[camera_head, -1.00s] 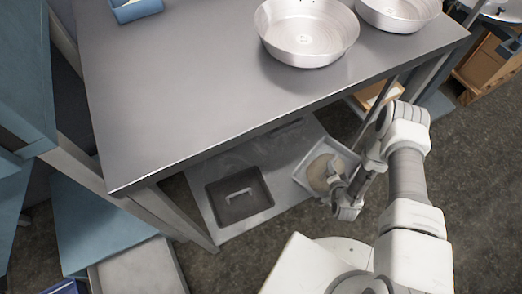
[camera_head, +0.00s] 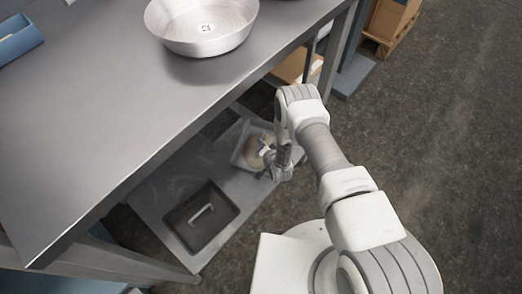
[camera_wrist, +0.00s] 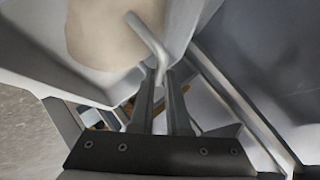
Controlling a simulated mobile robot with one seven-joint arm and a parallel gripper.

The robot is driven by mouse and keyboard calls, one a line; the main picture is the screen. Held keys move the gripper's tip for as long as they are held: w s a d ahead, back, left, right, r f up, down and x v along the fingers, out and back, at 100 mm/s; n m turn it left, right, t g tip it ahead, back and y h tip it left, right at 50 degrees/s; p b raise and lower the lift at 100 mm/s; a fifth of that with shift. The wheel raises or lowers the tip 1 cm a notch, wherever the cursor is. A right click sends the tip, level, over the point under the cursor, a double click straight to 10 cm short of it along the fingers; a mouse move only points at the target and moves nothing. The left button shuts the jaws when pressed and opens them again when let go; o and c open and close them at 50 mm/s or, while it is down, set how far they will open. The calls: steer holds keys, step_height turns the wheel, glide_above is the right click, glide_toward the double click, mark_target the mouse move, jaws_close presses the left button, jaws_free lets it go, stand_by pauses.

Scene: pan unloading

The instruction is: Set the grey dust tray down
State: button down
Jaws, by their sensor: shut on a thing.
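The grey dust tray (camera_head: 238,151) is a pale, open tray with beige dust (camera_head: 257,146) in it. In the head view it is at the right end of the low shelf (camera_head: 160,195) under the table, partly hidden by my arm. My gripper (camera_head: 266,162) is at the tray's near side. In the wrist view my gripper (camera_wrist: 162,90) is shut on the tray's bent handle (camera_wrist: 150,38). The tray wall (camera_wrist: 45,65) and the dust (camera_wrist: 110,30) fill the upper left there. I cannot tell whether the tray touches the shelf.
A dark square lid-like piece with a handle (camera_head: 200,215) lies on the low shelf, left of the tray. The table top (camera_head: 130,110) overhangs the shelf. A metal pan (camera_head: 203,28) and a blue bin (camera_head: 15,40) stand on it. Cardboard boxes (camera_head: 390,18) stand behind.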

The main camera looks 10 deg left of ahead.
steer(key=shift+w+a+f, duration=0.25)
steer(key=shift+w+a, duration=0.05)
steer(key=shift+w, duration=0.05)
step_height(320, 180, down, 4)
steer(key=shift+r+b, duration=0.1)
steer(key=shift+b, duration=1.1)
steer(key=c, duration=0.9)
jaws_free()
steer(key=shift+s, duration=0.1)
